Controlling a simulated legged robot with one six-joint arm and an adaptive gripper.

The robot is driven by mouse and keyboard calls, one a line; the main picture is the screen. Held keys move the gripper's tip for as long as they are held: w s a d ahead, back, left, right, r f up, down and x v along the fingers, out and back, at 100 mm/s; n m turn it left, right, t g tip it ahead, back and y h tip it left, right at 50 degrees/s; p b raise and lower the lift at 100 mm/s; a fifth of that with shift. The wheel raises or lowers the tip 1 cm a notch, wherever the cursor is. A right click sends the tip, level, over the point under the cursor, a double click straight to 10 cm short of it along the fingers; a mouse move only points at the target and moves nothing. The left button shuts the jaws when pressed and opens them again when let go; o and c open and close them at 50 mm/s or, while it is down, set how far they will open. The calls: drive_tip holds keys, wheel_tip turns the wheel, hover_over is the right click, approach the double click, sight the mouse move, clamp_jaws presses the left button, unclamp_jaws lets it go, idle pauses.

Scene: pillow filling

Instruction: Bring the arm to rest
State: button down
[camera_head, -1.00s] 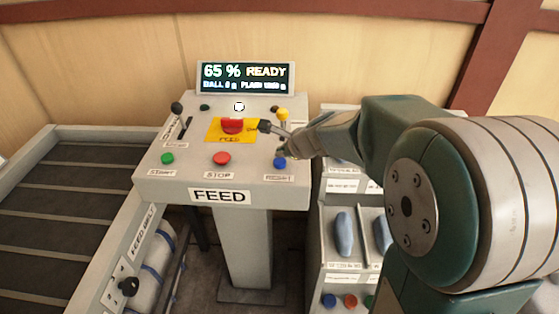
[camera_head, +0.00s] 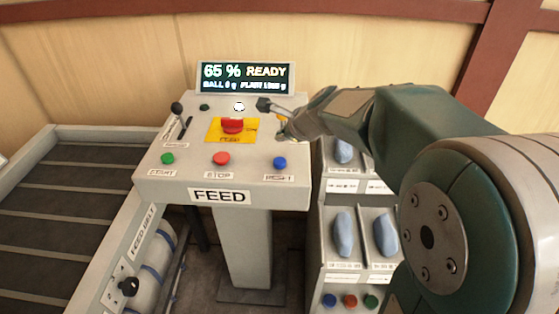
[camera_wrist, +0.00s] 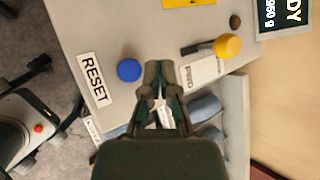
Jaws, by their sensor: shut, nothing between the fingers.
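My gripper (camera_head: 265,105) hangs in the air over the right part of the FEED console (camera_head: 222,182) in the head view, in front of the upper panel. In the wrist view my gripper (camera_wrist: 162,70) points at the console top, its fingers shut and empty. The blue button (camera_wrist: 129,70) with the RESET label lies just left of the fingertips there. The yellow knob (camera_wrist: 228,46) is to their right; in the head view my arm mostly hides it. My arm comes in from the right, bent.
A display (camera_head: 246,77) reads 65 % READY. A red button (camera_head: 233,126) on a yellow plate and a black lever (camera_head: 177,108) stand on the console. A conveyor belt (camera_head: 50,215) lies left; a rack (camera_head: 341,270) with blue pillow-like pieces stands right, below my arm.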

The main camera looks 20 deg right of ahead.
idle(0.6)
drive_tip(key=s+n+g+h, duration=0.2)
drive_tip(key=s+n+h, duration=0.1)
drive_tip(key=s+n, duration=1.9)
drive_tip(key=s, duration=0.5)
drive_tip(key=shift+a+r+g+h, duration=0.2)
drive_tip(key=shift+g+h, duration=0.2)
